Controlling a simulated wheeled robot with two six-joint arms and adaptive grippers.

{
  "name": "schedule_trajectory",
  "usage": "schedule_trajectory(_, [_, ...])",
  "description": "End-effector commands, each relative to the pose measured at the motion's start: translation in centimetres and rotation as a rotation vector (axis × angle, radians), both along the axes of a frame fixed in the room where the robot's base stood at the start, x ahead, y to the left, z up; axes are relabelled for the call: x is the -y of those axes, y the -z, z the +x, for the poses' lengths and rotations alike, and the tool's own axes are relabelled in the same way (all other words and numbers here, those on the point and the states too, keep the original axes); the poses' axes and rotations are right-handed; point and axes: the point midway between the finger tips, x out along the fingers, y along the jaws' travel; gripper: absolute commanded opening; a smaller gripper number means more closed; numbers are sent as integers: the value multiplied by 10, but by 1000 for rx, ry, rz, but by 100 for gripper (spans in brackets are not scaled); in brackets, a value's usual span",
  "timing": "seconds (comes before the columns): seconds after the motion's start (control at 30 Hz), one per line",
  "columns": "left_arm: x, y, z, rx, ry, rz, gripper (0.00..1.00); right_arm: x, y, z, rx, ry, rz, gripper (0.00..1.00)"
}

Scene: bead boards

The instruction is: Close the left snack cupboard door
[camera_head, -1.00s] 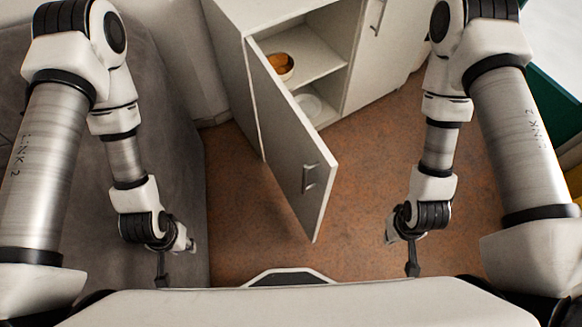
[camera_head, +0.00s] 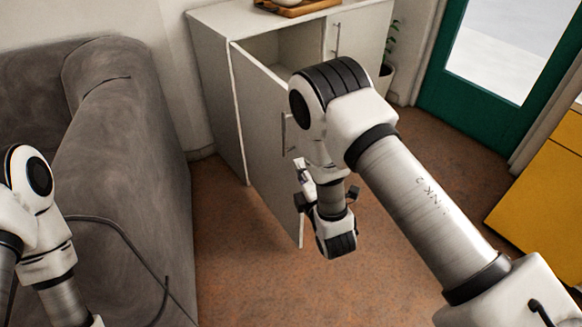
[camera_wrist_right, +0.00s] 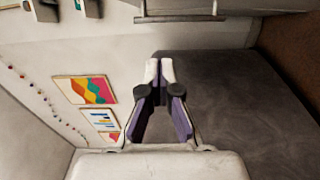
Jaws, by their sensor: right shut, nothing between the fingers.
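The left snack cupboard door (camera_head: 262,135) is a light panel standing wide open, swung out from the left side of the white cupboard (camera_head: 213,80). Its bar handle (camera_head: 285,133) is on the side facing right. My right gripper (camera_head: 299,165) is just right of the door, near its free edge, partly hidden by my arm; I cannot tell whether it touches. In the right wrist view the gripper (camera_wrist_right: 160,70) is shut and empty, with a bar handle (camera_wrist_right: 180,18) on a pale panel above it. My left gripper is out of view; only part of that arm shows at lower left.
A grey sofa (camera_head: 120,150) stands left of the cupboard. A tray (camera_head: 297,8) is on the cupboard top, and a plant (camera_head: 388,45) stands to its right. A green door (camera_head: 452,85) and yellow cabinet (camera_head: 545,185) are at right. Brown floor (camera_head: 235,260) is clear in front.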

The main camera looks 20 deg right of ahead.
Motion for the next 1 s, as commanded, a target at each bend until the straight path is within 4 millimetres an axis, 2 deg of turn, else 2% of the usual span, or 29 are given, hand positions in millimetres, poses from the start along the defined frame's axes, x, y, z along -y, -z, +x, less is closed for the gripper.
schedule_trajectory(0.17, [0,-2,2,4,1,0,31,0,-4,18,9,0,-5,0])
schedule_trajectory(0.57, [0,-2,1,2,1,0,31,-2,-4,103,6,1,-2,0])
schedule_trajectory(0.6, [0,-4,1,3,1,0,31,10,-4,103,1,6,-2,0])
schedule_trajectory(0.73, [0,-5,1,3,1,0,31,29,-3,107,1,4,-2,0])
schedule_trajectory(1.0, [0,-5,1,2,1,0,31,37,-3,109,1,-1,-3,0])
